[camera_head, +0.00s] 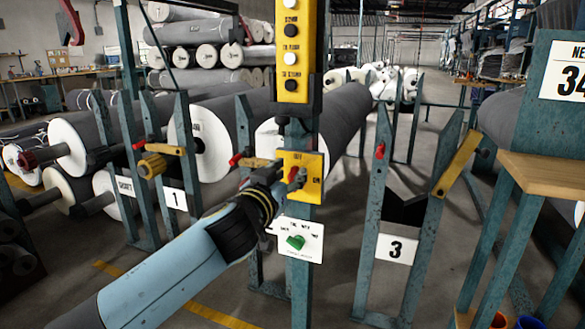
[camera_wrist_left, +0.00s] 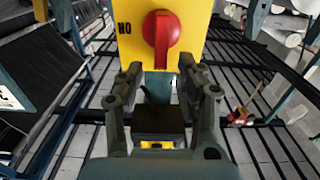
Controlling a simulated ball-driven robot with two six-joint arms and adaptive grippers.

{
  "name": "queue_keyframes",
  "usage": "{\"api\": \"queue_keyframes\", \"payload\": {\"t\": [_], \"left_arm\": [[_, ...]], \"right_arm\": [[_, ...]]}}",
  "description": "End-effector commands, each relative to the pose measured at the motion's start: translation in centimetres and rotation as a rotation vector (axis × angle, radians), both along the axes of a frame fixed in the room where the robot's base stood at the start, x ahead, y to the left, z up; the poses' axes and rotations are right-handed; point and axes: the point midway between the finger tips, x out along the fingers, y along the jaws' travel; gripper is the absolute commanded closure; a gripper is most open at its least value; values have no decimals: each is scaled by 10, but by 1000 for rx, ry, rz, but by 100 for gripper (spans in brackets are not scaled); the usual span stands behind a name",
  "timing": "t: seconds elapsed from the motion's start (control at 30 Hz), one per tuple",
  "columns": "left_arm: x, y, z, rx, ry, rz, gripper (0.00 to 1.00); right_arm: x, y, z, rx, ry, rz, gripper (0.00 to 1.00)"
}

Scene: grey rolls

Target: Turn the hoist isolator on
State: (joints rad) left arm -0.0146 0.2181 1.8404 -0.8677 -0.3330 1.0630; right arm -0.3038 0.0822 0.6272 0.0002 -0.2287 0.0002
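The hoist isolator is a yellow plate (camera_head: 313,172) on the teal post, with lettering at its top and "ON" at its right side. Its red handle (camera_wrist_left: 160,38) shows large in the left wrist view, where the picture is turned over and the "ON" mark sits left of it. The handle's long end points down there, toward my gripper, which matches the top of the plate in the head view. My left gripper (camera_head: 288,181) is in front of the plate. Its fingers (camera_wrist_left: 160,69) are open, one on each side below the handle's end, with visible gaps. My right gripper is out of view.
A yellow push-button box (camera_head: 291,55) hangs above the isolator. Racks with grey rolls (camera_head: 345,115) stand behind.

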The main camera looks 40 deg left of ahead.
Motion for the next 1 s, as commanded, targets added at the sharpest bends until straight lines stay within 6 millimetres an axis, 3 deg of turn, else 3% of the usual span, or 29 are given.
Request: {"api": "queue_keyframes", "payload": {"t": [0.2,0.5,0.8,1.0], "left_arm": [[21,5,0,0,1,1,63],[23,6,-1,0,1,0,63],[23,5,-1,-1,1,0,100],[23,5,-1,-1,0,0,100]], "right_arm": [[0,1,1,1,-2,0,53],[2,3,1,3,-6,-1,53],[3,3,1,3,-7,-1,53],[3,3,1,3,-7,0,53]]}}
